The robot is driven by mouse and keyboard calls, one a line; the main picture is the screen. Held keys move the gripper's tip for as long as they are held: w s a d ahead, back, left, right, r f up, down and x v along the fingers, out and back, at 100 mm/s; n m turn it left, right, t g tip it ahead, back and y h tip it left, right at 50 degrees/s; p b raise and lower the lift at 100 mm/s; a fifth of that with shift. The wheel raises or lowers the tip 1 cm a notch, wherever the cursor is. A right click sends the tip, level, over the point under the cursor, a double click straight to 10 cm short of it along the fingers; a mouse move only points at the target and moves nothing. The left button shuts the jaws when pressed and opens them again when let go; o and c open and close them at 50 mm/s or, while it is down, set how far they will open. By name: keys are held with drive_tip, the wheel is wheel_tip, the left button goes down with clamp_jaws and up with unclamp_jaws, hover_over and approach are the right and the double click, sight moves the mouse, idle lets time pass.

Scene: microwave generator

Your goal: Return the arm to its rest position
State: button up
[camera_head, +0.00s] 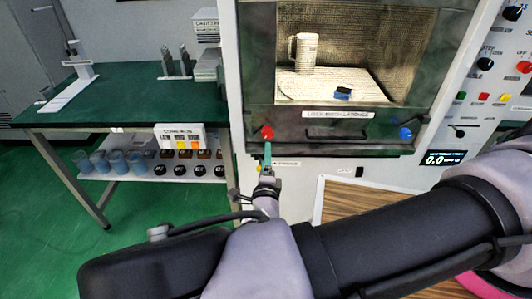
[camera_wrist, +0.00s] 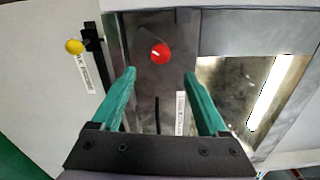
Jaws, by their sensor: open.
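My gripper (camera_head: 267,153) is at the lower left corner of the microwave generator (camera_head: 232,60), just below its red knob (camera_head: 266,132). In the wrist view the two green fingers of my gripper (camera_wrist: 159,73) are spread apart with nothing between them. The red knob (camera_wrist: 160,53) shows ahead of the fingertips, roughly centred between them; I cannot tell whether a finger touches the panel. My arm reaches across the lower front of the head view and hides part of the lower cabinet.
Inside the lit chamber are a pale mug (camera_head: 304,52) and a small blue object (camera_head: 342,94). A blue knob (camera_head: 405,133) and a dark handle (camera_head: 337,131) are on the front. A yellow knob (camera_wrist: 74,46) is left of the fingers. A green-topped bench (camera_head: 120,90) stands left; green floor is open before it.

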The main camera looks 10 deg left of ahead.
idle(0.4)
drive_tip(key=w+d+r+m+g+h, duration=0.35)
drive_tip(key=d+r+m+g, duration=0.2)
drive_tip(key=d+m, duration=0.4)
drive_tip(key=w+d+r+m+g+h, duration=0.35)
drive_tip(key=d+r+m, duration=0.3)
drive_tip(key=m, duration=0.65)
drive_tip(key=w+d+r+m+g+h, duration=0.2)
drive_tip(key=d+r+m+g+h, duration=0.3)
drive_tip(key=d+r+m, duration=0.45)
drive_tip(key=s+d+r+m+t+y, duration=0.1)
drive_tip(key=s+d+r+m+y, duration=0.2)
drive_tip(key=r+m, duration=0.5)
drive_tip(key=s+d+r+m+t+y, duration=0.1)
drive_tip(key=s+d+r+m+y, duration=0.2)
drive_tip(key=d+r+m, duration=0.3)
drive_tip(key=s+d+r+m+t+y, duration=0.1)
drive_tip(key=s+d+r+m+y, duration=0.2)
drive_tip(key=r+m, duration=0.7)
drive_tip(key=d+m, duration=0.2)
drive_tip(key=m, duration=0.1)
drive_tip(key=shift+s+r+t+y, duration=0.3)
drive_tip(key=shift+s+r+t, duration=0.05)
drive_tip(key=shift+t, duration=0.05)
